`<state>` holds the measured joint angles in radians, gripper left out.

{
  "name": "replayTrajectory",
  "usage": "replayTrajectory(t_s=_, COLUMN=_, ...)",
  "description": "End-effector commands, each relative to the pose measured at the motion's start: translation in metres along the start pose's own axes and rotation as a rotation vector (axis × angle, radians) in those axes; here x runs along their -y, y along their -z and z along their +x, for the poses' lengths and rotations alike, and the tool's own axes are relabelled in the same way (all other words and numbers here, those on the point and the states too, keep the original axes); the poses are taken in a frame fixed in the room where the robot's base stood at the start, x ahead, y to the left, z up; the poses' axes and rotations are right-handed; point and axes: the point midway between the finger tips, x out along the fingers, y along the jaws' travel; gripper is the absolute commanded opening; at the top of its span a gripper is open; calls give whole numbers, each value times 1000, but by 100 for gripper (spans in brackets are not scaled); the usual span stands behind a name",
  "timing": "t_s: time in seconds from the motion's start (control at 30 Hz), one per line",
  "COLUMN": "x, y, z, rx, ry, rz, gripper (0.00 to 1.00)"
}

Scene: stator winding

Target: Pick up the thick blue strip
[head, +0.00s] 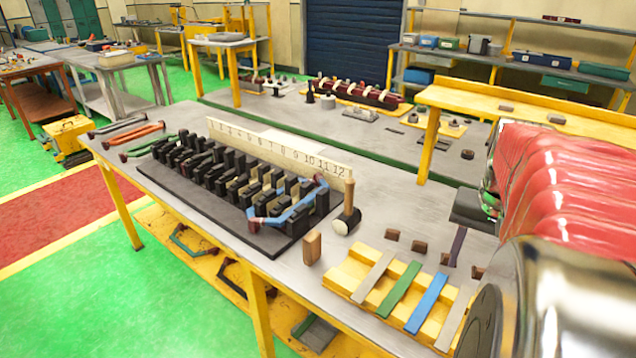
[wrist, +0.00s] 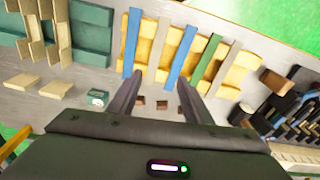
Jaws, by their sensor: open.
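Flat strips lie across a yellow slatted rack (head: 350,268) on the bench. In the head view a blue strip (head: 427,302) lies between a green strip (head: 399,289) and a grey one (head: 455,320). The wrist view shows two blue strips, one near the middle (wrist: 181,57) and one farther left (wrist: 131,42), with a grey strip (wrist: 153,50) between them. I cannot tell which blue one is thicker. My gripper (wrist: 158,78) is open and empty, its fingers apart, above the bench near the strips' ends. My arm hides the rack's right end in the head view.
A black slotted block (head: 215,185) with a blue coil (head: 290,210) stands to the left. A mallet (head: 347,222) and a wooden block (head: 312,247) stand between it and the rack. Small brown blocks (head: 419,246) lie behind the rack.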

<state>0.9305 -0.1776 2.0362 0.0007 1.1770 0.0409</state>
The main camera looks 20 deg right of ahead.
Motion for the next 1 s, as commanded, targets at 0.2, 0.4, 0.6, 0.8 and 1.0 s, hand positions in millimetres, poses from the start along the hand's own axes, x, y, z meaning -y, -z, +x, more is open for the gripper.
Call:
replayTrajectory(t_s=0.2, x=-62, y=8, z=17, rx=74, ry=-11, rz=77, gripper=45)
replayTrajectory(t_s=0.4, x=-87, y=9, z=23, rx=105, ry=-11, rz=102, gripper=45)
replayTrajectory(t_s=0.6, x=-89, y=8, z=23, rx=107, ry=-10, rz=103, gripper=45)
replayTrajectory(t_s=0.8, x=-89, y=8, z=25, rx=106, ry=-11, rz=106, gripper=45)
replayTrajectory(t_s=1.0, x=-90, y=5, z=44, rx=109, ry=-10, rz=107, gripper=45)
